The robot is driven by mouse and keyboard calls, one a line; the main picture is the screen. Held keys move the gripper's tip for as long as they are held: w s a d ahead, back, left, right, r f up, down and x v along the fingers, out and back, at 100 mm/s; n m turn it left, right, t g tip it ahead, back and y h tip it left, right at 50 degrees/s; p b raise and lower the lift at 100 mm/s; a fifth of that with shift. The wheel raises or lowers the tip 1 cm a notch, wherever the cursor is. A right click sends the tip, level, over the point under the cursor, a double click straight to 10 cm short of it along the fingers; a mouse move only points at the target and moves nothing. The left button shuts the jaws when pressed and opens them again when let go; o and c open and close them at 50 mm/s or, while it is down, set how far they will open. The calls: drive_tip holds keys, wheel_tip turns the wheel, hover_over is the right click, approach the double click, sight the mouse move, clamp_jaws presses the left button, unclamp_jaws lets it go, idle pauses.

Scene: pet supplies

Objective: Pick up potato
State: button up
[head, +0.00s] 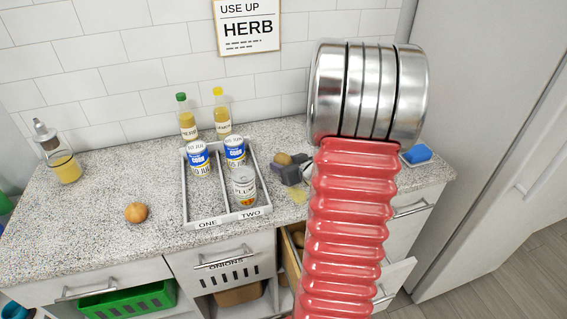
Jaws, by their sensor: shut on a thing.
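My gripper (291,170) is dark grey and shows just left of my red ribbed arm, above the counter's right part. It is shut on a brown potato (283,158), whose top shows above the jaws. My arm hides part of the gripper's right side. Below the counter edge, a drawer (291,256) stands open with brown round things (298,238) in it, probably more potatoes, partly hidden by my arm.
A divided tray (224,222) marked ONE and TWO holds several cans. Two bottles (188,122) stand behind it. An onion (135,212) lies on the clear left counter. A soap bottle (64,164) is far left, a blue sponge (417,154) right. A flat yellow thing (298,195) lies below the gripper.

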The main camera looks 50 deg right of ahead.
sight(285, 159)
drive_tip(key=shift+r, duration=0.1)
wheel_tip(285, 159, up, 10)
drive_tip(key=shift+f, duration=0.1)
idle(0.6)
